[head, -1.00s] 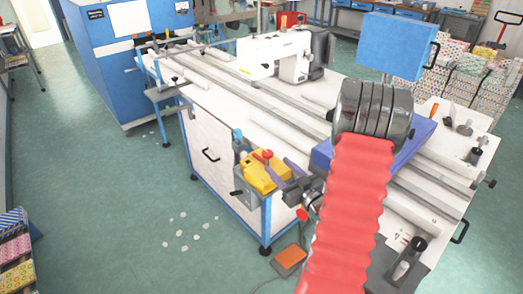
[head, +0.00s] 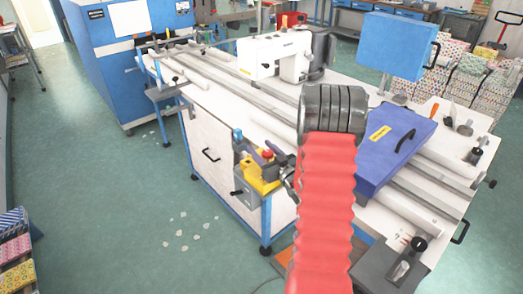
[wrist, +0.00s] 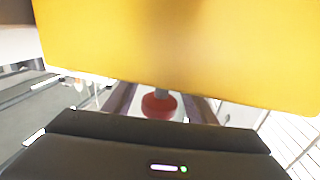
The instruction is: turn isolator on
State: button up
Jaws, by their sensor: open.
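A yellow box (head: 262,178) with a red knob (head: 266,154) on top is mounted at the table's near corner. A grey box (head: 246,193) with a black lever sits just below it; I cannot tell for sure which part is the isolator. My gripper (head: 273,160) is at the yellow box, mostly hidden behind my arm. In the wrist view a yellow surface (wrist: 190,45) fills the top. A red round knob (wrist: 158,105) shows below it, between the two open fingers (wrist: 160,112). I cannot tell whether they touch it.
A white sewing machine (head: 285,55) and long rails stand on the white table (head: 215,105). A purple cover (head: 395,145) with a black handle lies to the right. A blue cabinet (head: 105,65) stands behind. The green floor at left is mostly clear.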

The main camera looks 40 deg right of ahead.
grip_shut()
dwell(0.6)
